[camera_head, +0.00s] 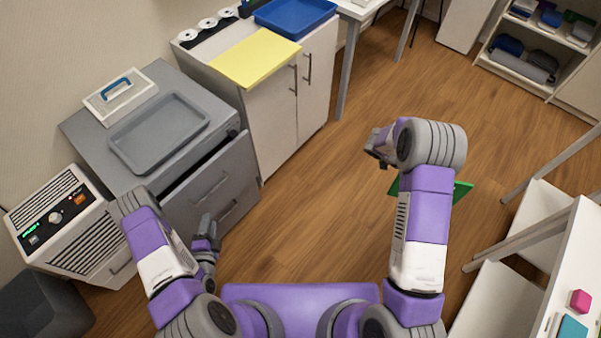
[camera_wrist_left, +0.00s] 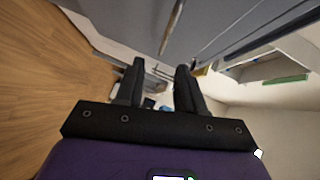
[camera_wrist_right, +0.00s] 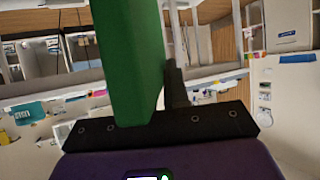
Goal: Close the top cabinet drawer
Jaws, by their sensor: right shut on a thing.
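The grey cabinet (camera_head: 85,135) stands at the left in the head view. Its top drawer (camera_head: 215,180) is pulled out, with a dark gap behind its front panel. My left gripper (camera_head: 206,238) is in front of the lower part of the drawer side, near the cabinet. In the left wrist view its two fingers (camera_wrist_left: 160,88) are apart with nothing between them. A grey drawer front with a bar handle (camera_wrist_left: 172,28) shows beyond them. My right gripper (camera_head: 376,147) is out over the floor, shut on a green flat thing (camera_wrist_right: 130,60), whose edge shows below the arm in the head view (camera_head: 463,191).
A grey tray (camera_head: 160,133) and a white caddy with a blue handle (camera_head: 120,92) rest on the cabinet. A white unit with a yellow board (camera_head: 256,55) stands behind it. A white heater-like box (camera_head: 65,225) stands at the left. The middle floor is clear.

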